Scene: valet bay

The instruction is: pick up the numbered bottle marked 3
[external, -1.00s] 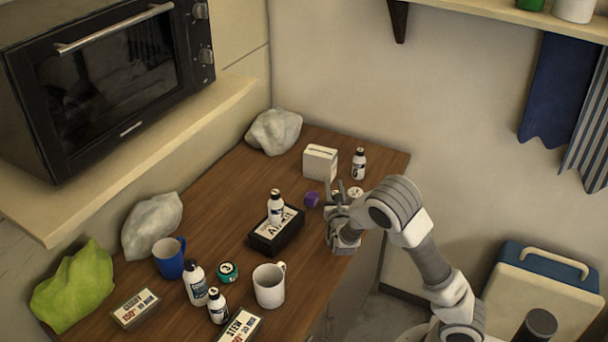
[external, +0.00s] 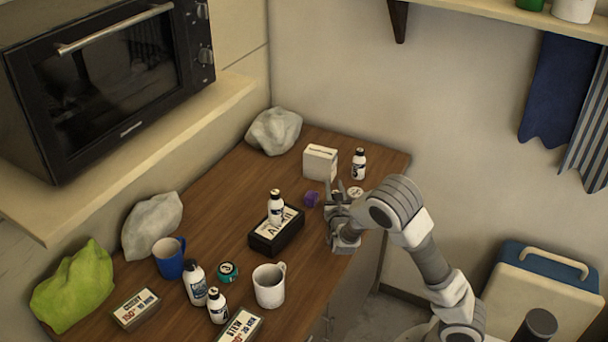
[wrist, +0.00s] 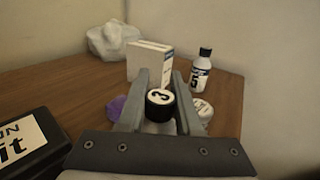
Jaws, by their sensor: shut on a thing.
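The bottle marked 3 (wrist: 160,104) shows in the wrist view as a dark round cap with a white top bearing a 3. It sits between the two fingers of my gripper (wrist: 158,98), which is shut on it. Its body is mostly hidden below the cap by the gripper. In the external view my gripper (external: 337,196) is low over the right edge of the wooden table, and the held bottle is hard to make out there. Whether it is clear of the table cannot be told.
A bottle marked 5 (wrist: 200,72) and a white box (wrist: 150,62) stand beyond my gripper. A purple item (external: 311,199) and a pale round item (wrist: 202,110) are close by. A black box (external: 276,238) bearing a bottle (external: 275,208) lies left. Mugs and bottles stand nearer the front.

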